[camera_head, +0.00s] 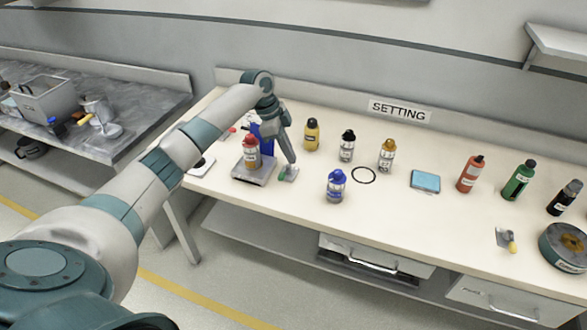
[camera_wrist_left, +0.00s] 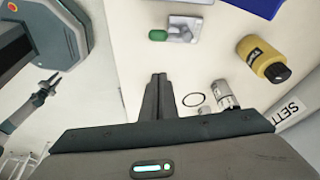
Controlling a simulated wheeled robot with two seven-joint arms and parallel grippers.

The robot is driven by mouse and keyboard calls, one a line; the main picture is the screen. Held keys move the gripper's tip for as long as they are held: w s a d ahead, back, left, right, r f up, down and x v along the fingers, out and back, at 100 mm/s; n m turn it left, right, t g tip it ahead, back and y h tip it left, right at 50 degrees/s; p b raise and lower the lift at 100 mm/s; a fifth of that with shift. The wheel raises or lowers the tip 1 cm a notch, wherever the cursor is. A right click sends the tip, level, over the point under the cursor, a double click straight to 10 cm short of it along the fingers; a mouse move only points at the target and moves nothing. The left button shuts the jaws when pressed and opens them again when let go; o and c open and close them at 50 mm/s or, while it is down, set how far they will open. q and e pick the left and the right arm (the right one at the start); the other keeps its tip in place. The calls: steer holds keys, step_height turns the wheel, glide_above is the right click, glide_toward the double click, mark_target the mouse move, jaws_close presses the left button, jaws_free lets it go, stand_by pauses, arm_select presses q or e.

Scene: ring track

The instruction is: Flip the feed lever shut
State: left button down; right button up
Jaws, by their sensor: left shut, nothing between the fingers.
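A small metal block with a green knob (camera_head: 283,176), which looks like the feed lever, sits on the bench just right of the scale. In the left wrist view the green knob (camera_wrist_left: 157,35) lies beside its grey block (camera_wrist_left: 184,29), ahead of my fingertips. My left gripper (camera_head: 291,166) points down right by this block in the head view. In the left wrist view its fingers (camera_wrist_left: 160,77) are together and empty, apart from the knob in the picture. My right gripper (camera_wrist_left: 52,82) shows small at the left of the wrist view; its jaws are too small to judge.
A red-capped bottle (camera_head: 252,153) stands on the scale (camera_head: 243,174), with a blue object (camera_head: 262,141) behind. More bottles stand farther right.

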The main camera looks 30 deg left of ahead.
arm_select(q)
steer(key=shift+b+v, duration=0.3)
steer(key=shift+v, duration=1.15)
